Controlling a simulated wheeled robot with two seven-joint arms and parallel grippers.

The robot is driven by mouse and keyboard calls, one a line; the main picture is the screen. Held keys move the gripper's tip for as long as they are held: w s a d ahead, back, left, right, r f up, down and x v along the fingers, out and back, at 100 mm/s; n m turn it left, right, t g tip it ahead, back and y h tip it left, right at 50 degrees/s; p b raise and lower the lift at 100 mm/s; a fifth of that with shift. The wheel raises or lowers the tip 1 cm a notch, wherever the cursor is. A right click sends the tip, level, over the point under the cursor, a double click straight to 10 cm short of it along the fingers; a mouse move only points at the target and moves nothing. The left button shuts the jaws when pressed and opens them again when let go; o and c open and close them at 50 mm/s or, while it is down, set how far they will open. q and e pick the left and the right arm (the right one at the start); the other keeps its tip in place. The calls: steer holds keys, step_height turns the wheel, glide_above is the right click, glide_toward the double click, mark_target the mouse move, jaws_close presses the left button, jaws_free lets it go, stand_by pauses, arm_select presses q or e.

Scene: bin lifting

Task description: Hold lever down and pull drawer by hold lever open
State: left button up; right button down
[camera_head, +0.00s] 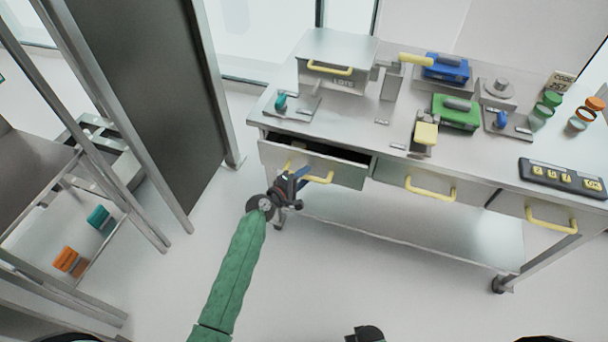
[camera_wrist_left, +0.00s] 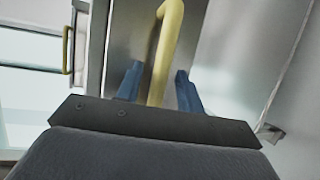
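The left drawer (camera_head: 346,176) under the workbench is partly open, its dark inside showing behind the front. Its yellow handle (camera_head: 321,179) is partly covered by my left gripper (camera_head: 299,178). In the left wrist view the yellow handle (camera_wrist_left: 167,45) passes between the two blue fingers of the left gripper (camera_wrist_left: 158,85); the fingers are spread with gaps on both sides. Small levers stand on the bench top: a teal one (camera_head: 280,101) and a blue one (camera_head: 501,119). A yellow-ended lever (camera_head: 426,133) is near the middle. Which is the hold lever is unclear. My right gripper cannot be made out.
The bench top (camera_head: 345,115) carries a lidded metal box (camera_head: 335,64), a blue device (camera_head: 446,68), a green device (camera_head: 456,111) and a dark button panel (camera_head: 563,178). Two closed drawers sit to the right. A shelf frame stands at left. The floor in front is clear.

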arm_select(q)
steer(key=shift+w+d, duration=0.15)
steer(key=shift+w, duration=0.05)
jaws_close()
steer(key=shift+s, duration=0.15)
